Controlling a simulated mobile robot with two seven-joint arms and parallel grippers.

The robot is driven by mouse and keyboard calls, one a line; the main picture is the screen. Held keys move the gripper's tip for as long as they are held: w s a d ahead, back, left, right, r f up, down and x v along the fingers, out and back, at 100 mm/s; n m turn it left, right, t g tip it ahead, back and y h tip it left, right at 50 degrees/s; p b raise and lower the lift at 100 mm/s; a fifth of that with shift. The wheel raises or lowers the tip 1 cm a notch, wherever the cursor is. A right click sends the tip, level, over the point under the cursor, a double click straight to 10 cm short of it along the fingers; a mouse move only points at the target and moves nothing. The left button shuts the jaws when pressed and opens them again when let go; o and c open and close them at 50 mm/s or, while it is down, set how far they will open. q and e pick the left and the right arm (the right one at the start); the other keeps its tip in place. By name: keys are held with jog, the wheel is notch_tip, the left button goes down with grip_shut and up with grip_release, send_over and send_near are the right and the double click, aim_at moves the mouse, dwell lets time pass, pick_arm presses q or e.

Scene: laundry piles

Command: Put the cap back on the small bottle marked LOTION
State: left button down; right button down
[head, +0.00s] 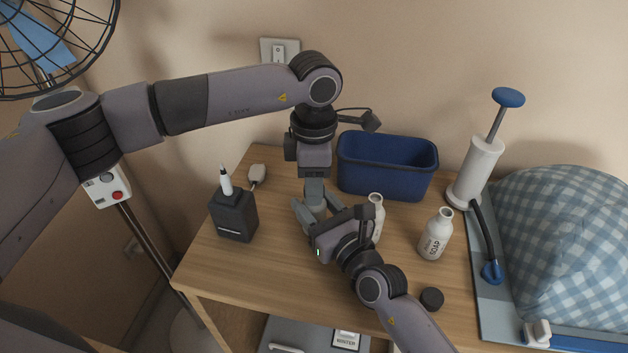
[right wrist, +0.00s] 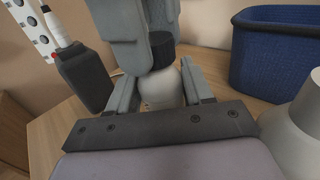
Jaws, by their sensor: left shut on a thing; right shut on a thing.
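In the right wrist view a small white bottle (right wrist: 160,92) stands between the fingers of my right gripper (right wrist: 166,84), which is shut on it. A dark ribbed cap (right wrist: 161,50) sits at the bottle's top, and my left gripper (right wrist: 140,40) is shut on it from above. I cannot tell whether the cap is seated or only resting on the neck. No LOTION marking shows on this bottle. In the head view my left gripper (head: 314,206) points down and meets my right gripper (head: 322,232) above the table. The grippers hide the bottle and cap there.
A white capless bottle (head: 377,212) stands close behind my right wrist; a SOAP bottle (head: 435,236) stands to its right. A dark cap (head: 432,298) lies near the front edge. A blue basket (head: 385,185), black holder (head: 233,215), pump (head: 476,172) and checked cloth (head: 565,235) surround them.

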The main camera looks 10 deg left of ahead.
aim_at(320, 212)
pick_arm(q)
jog(key=m, duration=0.2)
jog(key=shift+m, duration=0.3)
jog(key=c, duration=0.6)
grip_release()
jog(key=shift+c, duration=0.2)
notch_tip(320, 212, up, 12)
pick_arm(e)
jog(key=shift+c, duration=1.9)
grip_release()
pick_arm(q)
jog(key=shift+r+p, duration=0.35)
jog(key=shift+r, duration=0.05)
pick_arm(e)
jog(key=shift+v, duration=3.55)
